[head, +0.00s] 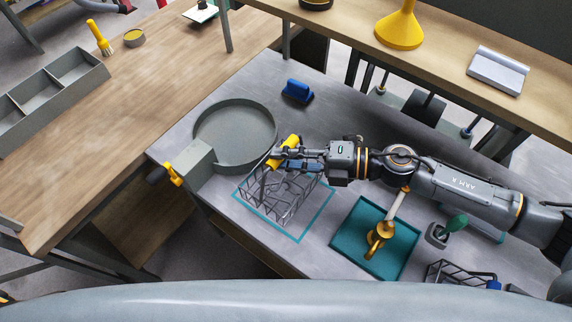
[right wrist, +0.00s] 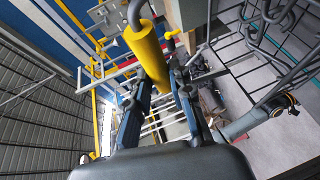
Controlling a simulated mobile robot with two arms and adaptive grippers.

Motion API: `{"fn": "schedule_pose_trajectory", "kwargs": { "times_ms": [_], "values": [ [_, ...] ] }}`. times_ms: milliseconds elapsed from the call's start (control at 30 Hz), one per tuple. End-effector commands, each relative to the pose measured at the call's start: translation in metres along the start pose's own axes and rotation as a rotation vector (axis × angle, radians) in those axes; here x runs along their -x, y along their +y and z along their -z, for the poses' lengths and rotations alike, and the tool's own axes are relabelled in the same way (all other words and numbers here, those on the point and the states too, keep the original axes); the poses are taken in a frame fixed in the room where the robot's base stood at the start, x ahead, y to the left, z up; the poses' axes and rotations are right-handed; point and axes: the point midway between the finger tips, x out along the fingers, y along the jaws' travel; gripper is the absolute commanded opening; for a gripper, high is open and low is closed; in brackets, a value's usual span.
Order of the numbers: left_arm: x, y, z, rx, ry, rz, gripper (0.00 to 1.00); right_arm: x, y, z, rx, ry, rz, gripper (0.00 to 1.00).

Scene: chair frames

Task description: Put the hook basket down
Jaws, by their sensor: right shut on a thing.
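The hook basket (head: 284,196) is a grey wire basket with a yellow grip (head: 291,140) on its handle. In the head view it is over a teal-outlined square (head: 300,238) on the grey bench. I cannot tell whether its bottom touches the bench. My right gripper (head: 279,159) reaches in from the right and is shut on the yellow grip. In the right wrist view the yellow grip (right wrist: 146,56) shows at the fingers, and grey basket wires (right wrist: 275,85) show at the right. My left gripper is not in view.
A round grey pan (head: 235,135) stands left of the basket, close to it. A teal mat (head: 350,240) with a brass item (head: 380,238) lies to the right. A blue object (head: 297,91) is behind.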

Motion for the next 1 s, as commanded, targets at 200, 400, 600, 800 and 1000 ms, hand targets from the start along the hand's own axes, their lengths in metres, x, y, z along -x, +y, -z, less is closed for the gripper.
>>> {"fn": "schedule_pose_trajectory", "kwargs": {
  "times_ms": [200,400,600,800,1000],
  "values": [
    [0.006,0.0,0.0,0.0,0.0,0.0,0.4,-0.005,-0.023,0.0,-0.003,0.001,-0.003,0.0],
    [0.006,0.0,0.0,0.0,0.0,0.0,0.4,-0.005,-0.025,0.0,0.0,0.002,-0.003,0.0],
    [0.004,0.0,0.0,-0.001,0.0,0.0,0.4,-0.005,-0.029,0.0,-0.002,0.001,0.001,0.28],
    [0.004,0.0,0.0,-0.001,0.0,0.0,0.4,-0.005,-0.028,0.0,-0.002,0.001,0.001,0.44],
    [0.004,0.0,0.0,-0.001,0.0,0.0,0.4,-0.005,-0.028,0.0,-0.002,0.001,0.001,0.44]
  ]
}}
